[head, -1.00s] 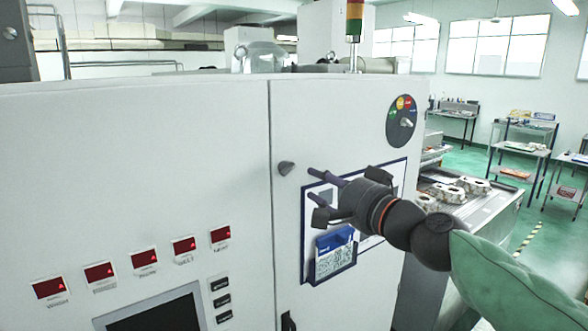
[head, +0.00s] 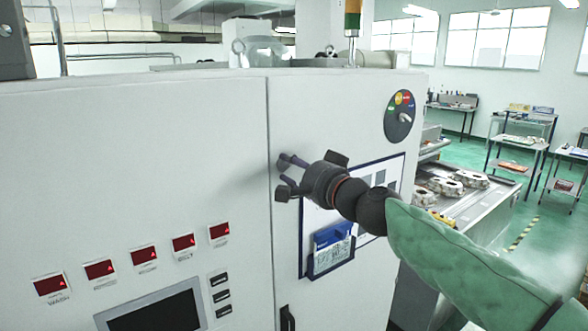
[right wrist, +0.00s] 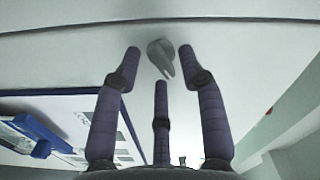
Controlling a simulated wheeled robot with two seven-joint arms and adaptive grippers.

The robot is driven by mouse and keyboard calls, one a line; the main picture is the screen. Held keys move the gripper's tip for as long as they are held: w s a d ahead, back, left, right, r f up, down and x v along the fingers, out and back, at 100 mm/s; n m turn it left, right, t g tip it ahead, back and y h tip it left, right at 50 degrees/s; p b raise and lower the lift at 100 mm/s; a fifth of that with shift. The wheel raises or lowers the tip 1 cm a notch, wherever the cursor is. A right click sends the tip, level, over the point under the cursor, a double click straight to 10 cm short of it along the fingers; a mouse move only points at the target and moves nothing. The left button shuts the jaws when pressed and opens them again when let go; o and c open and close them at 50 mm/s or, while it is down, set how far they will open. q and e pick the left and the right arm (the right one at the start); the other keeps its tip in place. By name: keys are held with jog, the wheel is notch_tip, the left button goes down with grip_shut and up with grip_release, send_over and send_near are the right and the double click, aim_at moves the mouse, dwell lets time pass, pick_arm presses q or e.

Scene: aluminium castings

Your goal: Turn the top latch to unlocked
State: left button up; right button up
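The top latch is a small grey knob on the white cabinet door, near the door's left seam. In the right wrist view the latch (right wrist: 160,57) shows between the fingertips, its narrow tip pointing down and slightly right. In the head view it is mostly hidden behind my right gripper's fingers. My right gripper (head: 283,172) is open, its purple fingers spread at the latch. I cannot tell whether any finger touches it. My left gripper is not in view.
A blue-framed board with a document holder (head: 331,250) hangs on the door just right of the gripper. A dark handle (head: 287,318) sits lower by the seam. A round dial (head: 399,116) is at upper right. Red displays and a screen (head: 155,315) are at left.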

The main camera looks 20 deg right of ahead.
grip_shut()
jog(key=n+b, duration=0.4)
jog(key=n, duration=0.1)
jog(key=shift+f, duration=0.1)
jog(key=n+b, duration=0.3)
jog(key=n, duration=0.1)
jog(key=shift+a+n, duration=0.1)
jog(key=shift+n, duration=0.2)
jog(key=shift+r+n+b, duration=0.25)
jog(key=shift+n+b, duration=0.9)
jog(key=shift+n, duration=0.05)
